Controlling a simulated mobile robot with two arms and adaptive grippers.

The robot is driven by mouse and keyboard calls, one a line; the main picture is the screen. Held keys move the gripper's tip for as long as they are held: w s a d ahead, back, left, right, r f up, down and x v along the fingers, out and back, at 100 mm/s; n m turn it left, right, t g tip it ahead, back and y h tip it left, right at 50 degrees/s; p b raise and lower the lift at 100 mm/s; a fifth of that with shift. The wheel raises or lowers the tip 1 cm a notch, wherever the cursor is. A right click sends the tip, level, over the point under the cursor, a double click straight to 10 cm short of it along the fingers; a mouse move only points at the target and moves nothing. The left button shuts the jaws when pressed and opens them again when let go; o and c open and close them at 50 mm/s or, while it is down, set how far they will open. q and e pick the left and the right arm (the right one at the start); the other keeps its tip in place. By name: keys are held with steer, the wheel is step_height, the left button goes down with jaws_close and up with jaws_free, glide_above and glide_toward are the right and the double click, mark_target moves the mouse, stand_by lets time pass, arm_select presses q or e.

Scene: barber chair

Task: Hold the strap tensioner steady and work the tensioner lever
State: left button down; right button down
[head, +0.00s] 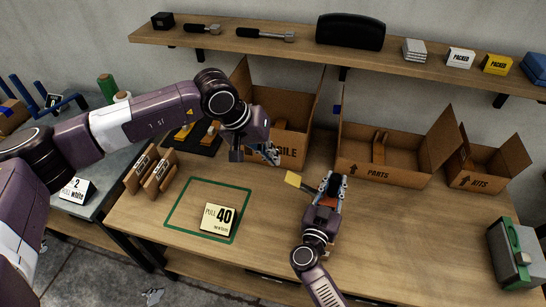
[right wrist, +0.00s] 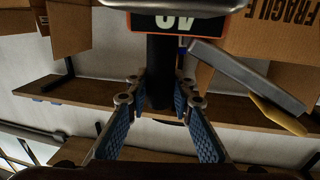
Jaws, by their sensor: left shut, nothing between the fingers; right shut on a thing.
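My right gripper (head: 333,183) is shut on the black handle (right wrist: 160,75) of the strap tensioner, above the table. In the right wrist view the tensioner's orange and black label (right wrist: 180,22) reads 40 upside down. Its grey lever (right wrist: 250,78) sticks out to the side and ends in a yellow grip (right wrist: 277,115). In the head view that yellow grip (head: 293,179) points left from my right gripper. My left gripper (head: 270,154) is shut and empty, up and left of the yellow grip, in front of the FRAGILE box. Much of the tensioner's body is hidden in the head view.
A PULL 40 sign (head: 218,218) stands inside a green outline (head: 167,222) on the table. Open cartons stand behind: the FRAGILE box (head: 293,145), PARTS box (head: 375,170) and KITS box (head: 478,181). A green-grey case (head: 515,255) is at right. The front middle table is clear.

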stand_by(0.7)
steer(key=c, duration=1.6)
jaws_free()
